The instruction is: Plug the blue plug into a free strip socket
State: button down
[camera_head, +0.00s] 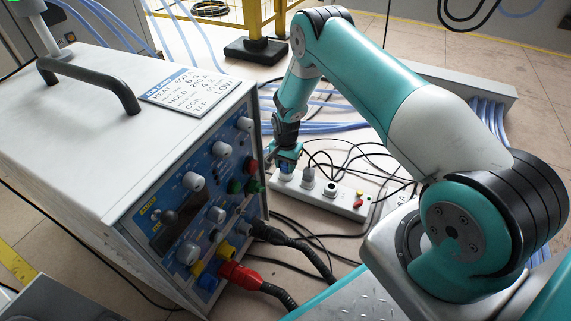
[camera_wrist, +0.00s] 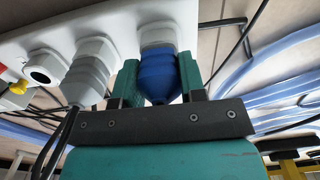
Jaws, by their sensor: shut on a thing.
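My gripper (camera_wrist: 158,82) is shut on the blue plug (camera_wrist: 158,68), with one teal finger on each side of it. The plug's front end is at a grey socket (camera_wrist: 157,33) of the white power strip (camera_wrist: 118,14) and overlaps its rim. I cannot tell how deep it sits. In the head view my gripper (camera_head: 287,156) is over the left end of the strip (camera_head: 343,204), and the blue plug is small and mostly hidden there. A grey plug (camera_wrist: 88,72) sits in the neighbouring socket. Beyond it is a socket with a dark, empty-looking opening (camera_wrist: 41,75).
The heater cabinet (camera_head: 110,95) stands close left of my gripper, with knobs and a red connector (camera_head: 240,277) on its front. Black cables lie around the strip, and blue hoses (camera_head: 345,138) run behind it. A yellow stand (camera_head: 255,48) is farther back.

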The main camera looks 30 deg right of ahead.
jog(key=shift+f, duration=0.3)
jog(key=c, duration=0.6)
grip_release()
jog(key=shift+r, duration=0.1)
notch_tip(320, 180, up, 17)
jog(key=p, duration=0.9)
jog(key=shift+r, duration=0.15)
